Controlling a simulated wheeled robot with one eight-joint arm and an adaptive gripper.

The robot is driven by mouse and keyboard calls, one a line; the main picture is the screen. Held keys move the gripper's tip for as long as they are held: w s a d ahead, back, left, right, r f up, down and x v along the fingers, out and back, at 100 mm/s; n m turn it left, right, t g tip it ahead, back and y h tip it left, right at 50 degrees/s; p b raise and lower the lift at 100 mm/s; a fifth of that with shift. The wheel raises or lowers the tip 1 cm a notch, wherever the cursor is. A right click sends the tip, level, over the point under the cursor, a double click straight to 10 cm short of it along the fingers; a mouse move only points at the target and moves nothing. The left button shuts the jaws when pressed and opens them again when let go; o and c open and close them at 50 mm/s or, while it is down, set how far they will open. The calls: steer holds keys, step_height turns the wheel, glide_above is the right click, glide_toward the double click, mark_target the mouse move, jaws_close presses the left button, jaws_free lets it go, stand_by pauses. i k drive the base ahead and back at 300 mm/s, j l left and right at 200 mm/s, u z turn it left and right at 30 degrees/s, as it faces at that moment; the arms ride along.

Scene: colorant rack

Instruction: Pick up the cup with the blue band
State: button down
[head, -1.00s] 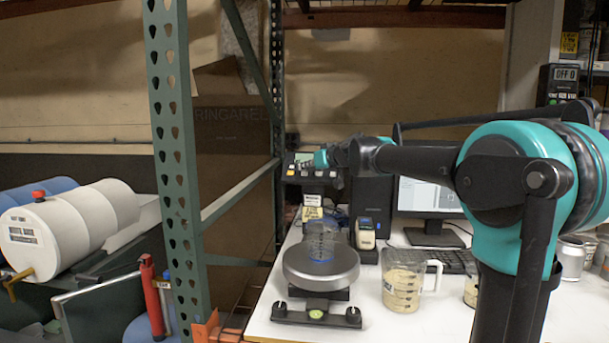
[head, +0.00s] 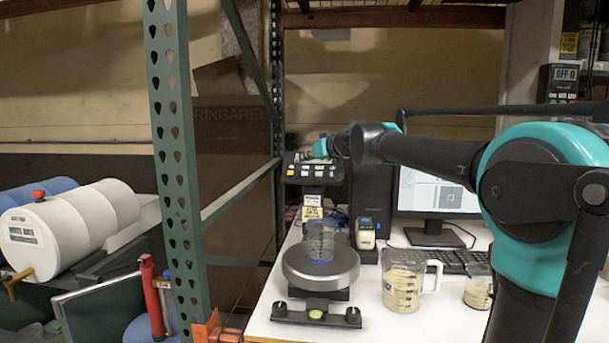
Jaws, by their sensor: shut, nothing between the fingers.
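A clear cup with a blue band near its base (head: 321,242) stands upright on the round grey pan of a scale (head: 320,268). Its rim is open at the top and it looks empty. My arm reaches in from the right and its far, teal-tipped end shows above and behind the cup, near the scale's display (head: 310,170). I cannot make out my gripper's fingers there. Nothing of mine visibly touches the cup.
A jug of beige liquid (head: 403,287) stands right of the scale, and a smaller cup (head: 478,291) is further right. A green rack post (head: 178,170) rises left of the table.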

mark_target(322, 231)
steer(key=k+l, duration=0.35)
steer(key=l, duration=0.15)
steer(key=k+l, duration=0.4)
steer(key=l, duration=0.1)
